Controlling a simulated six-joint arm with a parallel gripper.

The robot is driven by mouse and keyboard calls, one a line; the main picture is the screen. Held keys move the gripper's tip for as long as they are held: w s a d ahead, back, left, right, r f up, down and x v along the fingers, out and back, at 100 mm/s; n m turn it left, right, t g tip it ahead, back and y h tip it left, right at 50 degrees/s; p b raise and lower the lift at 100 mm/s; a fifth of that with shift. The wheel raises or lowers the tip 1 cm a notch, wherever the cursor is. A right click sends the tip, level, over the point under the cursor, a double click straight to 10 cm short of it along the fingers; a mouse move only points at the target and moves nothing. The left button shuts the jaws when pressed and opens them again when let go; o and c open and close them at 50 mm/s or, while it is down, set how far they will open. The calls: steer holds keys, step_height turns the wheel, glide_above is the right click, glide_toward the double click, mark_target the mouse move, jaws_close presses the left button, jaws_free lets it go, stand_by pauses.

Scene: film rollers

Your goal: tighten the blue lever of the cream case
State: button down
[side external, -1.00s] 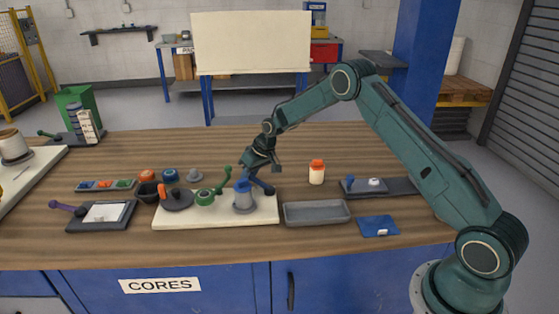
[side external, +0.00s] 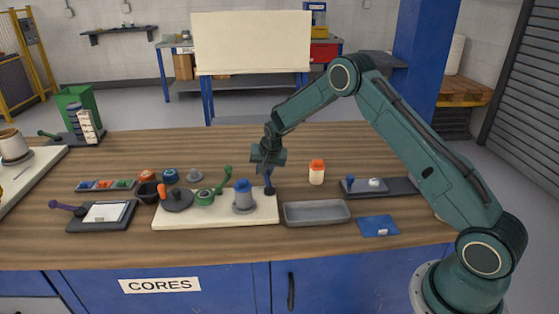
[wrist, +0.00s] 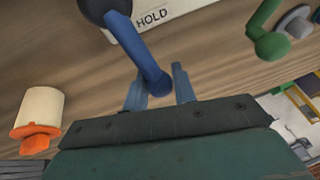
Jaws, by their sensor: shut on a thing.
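The cream case (side external: 258,217) is a low, flat slab on the wooden bench, left of the grey tray. Its blue lever (side external: 269,183) stands near the case's right end, roughly upright in the side view. In the wrist view the lever (wrist: 146,58) runs from a dark round hub at the top to a rounded blue end between my fingers. My gripper (side external: 268,170) is above the right end of the case, shut on the lever. The wrist view shows its two blue-grey fingers (wrist: 160,89) on either side of the lever's end. The case edge there reads HOLD.
A white bottle with an orange cap (side external: 317,172) stands to the right. The grey tray (side external: 317,222) and a blue pad (side external: 378,226) lie nearby.

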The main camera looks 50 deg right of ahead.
steer(key=shift+s+d+m, duration=0.25)
steer(key=shift+d+m, duration=0.1)
steer(key=shift+m, duration=0.25)
steer(key=c, duration=1.2)
jaws_free()
steer(key=shift+o, duration=0.2)
steer(key=shift+r, duration=0.15)
steer(key=v, duration=1.3)
steer(key=shift+a+r, duration=0.25)
steer(key=shift+a, duration=0.1)
